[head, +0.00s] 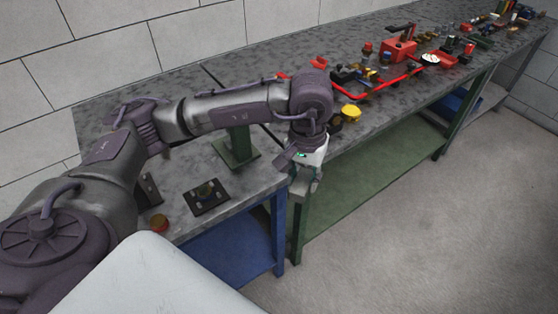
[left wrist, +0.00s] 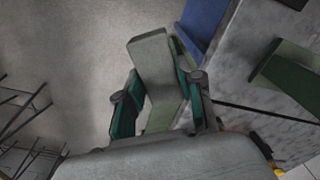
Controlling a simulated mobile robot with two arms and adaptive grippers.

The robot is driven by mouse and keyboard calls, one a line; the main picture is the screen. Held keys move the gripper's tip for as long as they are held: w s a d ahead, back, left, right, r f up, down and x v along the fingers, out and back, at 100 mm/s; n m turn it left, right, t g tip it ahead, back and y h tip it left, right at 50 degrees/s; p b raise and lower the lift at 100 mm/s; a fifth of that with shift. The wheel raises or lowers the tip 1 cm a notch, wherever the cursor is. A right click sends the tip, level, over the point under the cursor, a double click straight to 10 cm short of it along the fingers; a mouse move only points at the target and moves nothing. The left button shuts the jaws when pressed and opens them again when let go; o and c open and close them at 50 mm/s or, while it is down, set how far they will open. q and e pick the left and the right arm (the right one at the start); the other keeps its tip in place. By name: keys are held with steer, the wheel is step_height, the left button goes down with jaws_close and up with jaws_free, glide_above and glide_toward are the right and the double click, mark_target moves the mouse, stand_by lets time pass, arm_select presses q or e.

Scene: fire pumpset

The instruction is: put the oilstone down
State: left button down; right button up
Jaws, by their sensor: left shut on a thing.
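My left gripper (head: 303,180) hangs at the front edge of the workbench, near the corner where the two benches meet. In the left wrist view, its teal fingers (left wrist: 158,103) are shut on the oilstone (left wrist: 152,62), a long grey block that sticks out past the fingertips. Floor and the bench edge show behind the stone. In the head view the stone is small and hard to make out among the fingers. My right gripper is in neither view.
The far bench carries a red pump unit (head: 398,50), a yellow part (head: 351,112) and many small parts. Floor (head: 400,230) is clear.

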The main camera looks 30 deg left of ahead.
arm_select(q)
steer(key=w+a+r+n, duration=0.1)
steer(key=w+r+n, duration=0.1)
steer(key=w, duration=0.6)
steer(key=p, duration=0.4)
glide_above(273, 168)
steer(key=shift+n, duration=0.4)
step_height(273, 168, down, 7)
steer(key=shift+d+f, duration=0.1)
steer(key=shift+f, duration=0.05)
step_height(273, 168, down, 4)
steer(key=shift+r+p, duration=0.2)
steer(key=shift+p, duration=0.8)
steer(key=shift+f, duration=0.3)
steer(key=shift+f+b, duration=0.2)
steer(key=shift+b, duration=0.15)
steer(key=c, duration=0.7)
jaws_free()
steer(key=shift+r, duration=0.1)
